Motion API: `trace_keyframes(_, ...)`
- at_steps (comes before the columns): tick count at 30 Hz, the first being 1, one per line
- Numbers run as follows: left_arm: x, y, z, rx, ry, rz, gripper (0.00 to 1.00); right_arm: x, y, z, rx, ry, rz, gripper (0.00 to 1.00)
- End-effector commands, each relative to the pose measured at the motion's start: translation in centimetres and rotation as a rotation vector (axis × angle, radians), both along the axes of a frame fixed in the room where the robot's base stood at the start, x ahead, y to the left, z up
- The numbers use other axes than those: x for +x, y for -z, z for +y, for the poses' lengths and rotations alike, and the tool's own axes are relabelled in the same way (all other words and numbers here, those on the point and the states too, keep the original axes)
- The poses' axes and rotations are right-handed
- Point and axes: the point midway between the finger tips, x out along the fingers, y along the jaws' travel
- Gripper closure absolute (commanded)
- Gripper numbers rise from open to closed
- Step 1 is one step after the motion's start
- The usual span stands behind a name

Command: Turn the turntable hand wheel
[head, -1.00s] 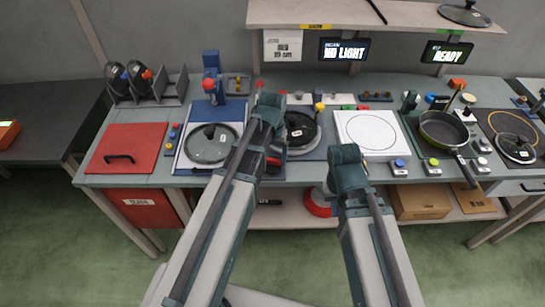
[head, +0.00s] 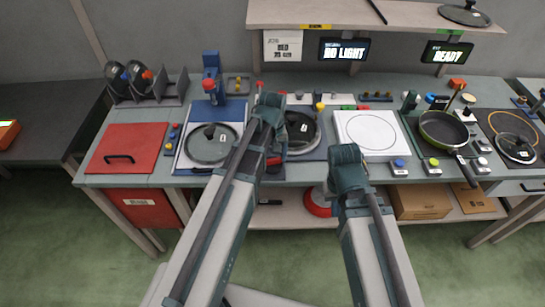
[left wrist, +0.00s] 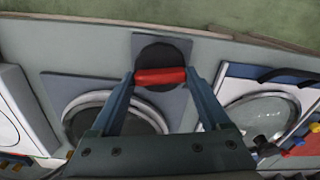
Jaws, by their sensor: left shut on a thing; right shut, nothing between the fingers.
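The hand wheel is a dark disc with a red bar handle (left wrist: 160,76) on a grey square plate (left wrist: 186,106) at the bench's front edge. My left gripper (left wrist: 160,78) is shut on the red handle, one finger at each end, in the left wrist view. In the head view the wheel (head: 274,161) is mostly hidden by my left arm. Behind it is the turntable with a dark, lidded round pan (head: 301,128); part of its glass shows in the left wrist view (left wrist: 110,112). My right arm is over the front edge; its gripper is hidden.
A glass lid (head: 210,145) lies on a blue-edged board left of the wheel. A red board (head: 125,148) is further left. A white plate (head: 368,131) and a frying pan (head: 442,128) stand to the right. A shelf (head: 380,14) hangs above the back.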

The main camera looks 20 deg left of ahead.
Motion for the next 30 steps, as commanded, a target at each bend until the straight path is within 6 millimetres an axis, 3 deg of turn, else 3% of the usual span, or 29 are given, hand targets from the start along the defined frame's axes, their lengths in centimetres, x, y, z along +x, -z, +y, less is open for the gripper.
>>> trace_keyframes(8, 0.0, 0.0, 0.0, 0.0, 0.0, 0.001, 0.76, 0.0, 0.0, 0.0, 0.0, 0.0, 0.0, 1.0)
trace_keyframes(9, 0.0, 0.0, 0.0, 0.0, 0.0, 0.001, 0.18, 0.0, 0.0, 0.0, 0.0, 0.0, 0.0, 1.0)
trace_keyframes(12, 0.0, 0.0, 0.0, 0.0, 0.001, 0.001, 0.0, 0.0, 0.0, 0.0, 0.0, 0.0, 0.0, 1.0)
trace_keyframes(23, 0.0, -0.3, 0.0, 0.0, 0.001, 0.0, 0.0, 0.0, -0.3, 0.0, 0.0, 0.0, 0.0, 1.0)
trace_keyframes(30, 0.0, -2.1, 0.0, 0.0, 0.001, 0.0, 0.0, 0.0, -2.1, 0.0, 0.0, 0.0, 0.0, 1.0)
